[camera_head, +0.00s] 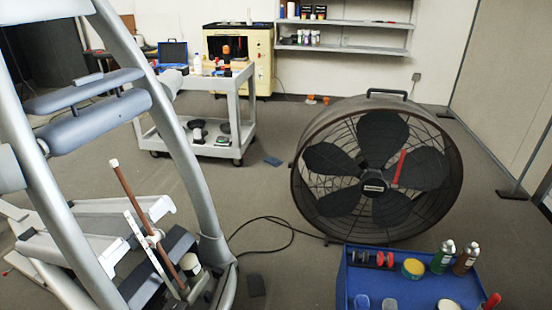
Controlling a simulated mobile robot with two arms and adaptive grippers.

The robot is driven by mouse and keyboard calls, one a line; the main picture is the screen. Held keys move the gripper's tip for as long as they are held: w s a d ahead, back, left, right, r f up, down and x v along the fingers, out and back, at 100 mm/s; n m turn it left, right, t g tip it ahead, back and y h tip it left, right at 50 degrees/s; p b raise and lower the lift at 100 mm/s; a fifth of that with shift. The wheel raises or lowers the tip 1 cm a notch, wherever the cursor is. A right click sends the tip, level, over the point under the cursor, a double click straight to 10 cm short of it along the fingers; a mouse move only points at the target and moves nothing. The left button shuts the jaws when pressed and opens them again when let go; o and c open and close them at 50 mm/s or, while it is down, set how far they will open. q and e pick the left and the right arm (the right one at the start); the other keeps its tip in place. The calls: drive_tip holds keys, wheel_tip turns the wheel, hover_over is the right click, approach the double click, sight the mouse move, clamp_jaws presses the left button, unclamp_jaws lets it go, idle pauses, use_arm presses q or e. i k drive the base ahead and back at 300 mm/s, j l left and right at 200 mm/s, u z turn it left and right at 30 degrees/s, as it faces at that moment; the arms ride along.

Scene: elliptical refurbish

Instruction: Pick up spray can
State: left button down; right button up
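Two spray cans stand upright near the back right of a blue cart (346,285) at the lower right of the head view. One is a green spray can (442,258) with a light top. The other is a brown spray can (466,259) just right of it, also with a light top. I cannot tell which one the task means. Neither of my grippers shows in the view, and nothing is seen touching the cans.
A large drum fan (377,165) stands behind the blue cart. An elliptical machine (185,130) fills the left. A grey utility cart (240,130) stands behind. A yellow round tin (413,268) sits left of the cans. A black cable (275,219) crosses the open floor.

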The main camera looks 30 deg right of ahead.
sight(468, 256)
drive_tip(key=z, duration=2.4)
drive_tip(key=i+l+u, duration=0.15)
drive_tip(key=i+l, duration=0.4)
